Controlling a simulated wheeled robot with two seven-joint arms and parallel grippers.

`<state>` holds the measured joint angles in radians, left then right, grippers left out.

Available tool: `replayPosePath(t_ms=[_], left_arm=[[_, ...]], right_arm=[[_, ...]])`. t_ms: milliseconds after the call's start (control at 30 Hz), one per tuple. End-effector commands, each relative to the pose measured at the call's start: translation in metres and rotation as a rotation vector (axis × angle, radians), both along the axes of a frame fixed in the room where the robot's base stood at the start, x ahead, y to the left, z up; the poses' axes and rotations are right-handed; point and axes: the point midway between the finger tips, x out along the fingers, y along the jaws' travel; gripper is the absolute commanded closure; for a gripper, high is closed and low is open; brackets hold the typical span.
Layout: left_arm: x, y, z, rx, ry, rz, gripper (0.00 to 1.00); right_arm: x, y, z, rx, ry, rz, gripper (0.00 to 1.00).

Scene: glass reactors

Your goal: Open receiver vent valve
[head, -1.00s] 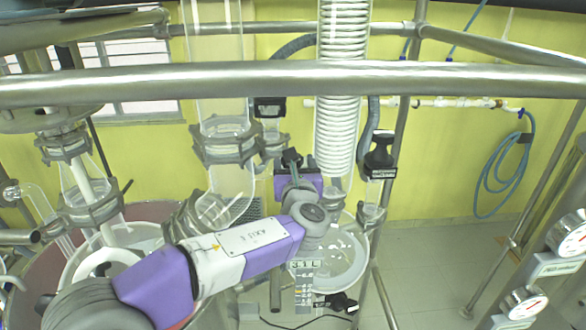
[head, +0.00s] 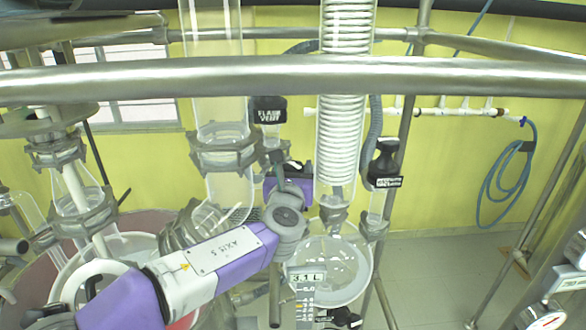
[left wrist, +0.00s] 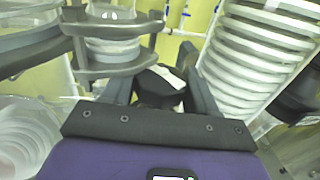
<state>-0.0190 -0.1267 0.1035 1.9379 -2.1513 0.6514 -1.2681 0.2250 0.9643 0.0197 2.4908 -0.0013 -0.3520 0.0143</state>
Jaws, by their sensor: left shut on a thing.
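My left gripper (head: 295,172) is in the middle of the head view, left of the glass coil condenser's lower end. Its fingers are shut on a black knob with a white label patch, which shows between them in the left wrist view (left wrist: 160,86); its text cannot be read there. The head view shows two more black labelled knobs: one up and left of the gripper (head: 267,109), whose label seems to end in "VENT", and one right of the condenser (head: 385,163), its label too small to read. I cannot tell which knob is the receiver vent valve. My right gripper is out of view.
The coil condenser (head: 341,110) stands close right of the gripper. A clamped glass column (head: 222,150) is close left. A round glass vessel (head: 335,262) with a "3.1 L" readout is below. A steel rail (head: 470,76) crosses in front. Gauges are at lower right.

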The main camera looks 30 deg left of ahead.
Motion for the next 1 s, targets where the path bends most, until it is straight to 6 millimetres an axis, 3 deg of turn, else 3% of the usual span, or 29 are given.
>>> replayPosePath(t_ms=[133, 567, 800, 1000], left_arm=[[0.000, -0.001, 0.009, 0.008, -0.015, 0.066, 0.69], [0.001, -0.002, 0.009, 0.006, -0.011, 0.418, 0.69], [0.001, -0.003, 0.011, 0.006, -0.010, 0.641, 0.69], [0.000, -0.001, 0.009, 0.005, -0.013, 0.727, 0.69]], right_arm=[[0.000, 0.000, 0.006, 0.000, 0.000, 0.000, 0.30], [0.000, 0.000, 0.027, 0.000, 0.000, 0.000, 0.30], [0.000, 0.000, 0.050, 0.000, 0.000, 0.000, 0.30], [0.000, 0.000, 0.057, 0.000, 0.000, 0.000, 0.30]])
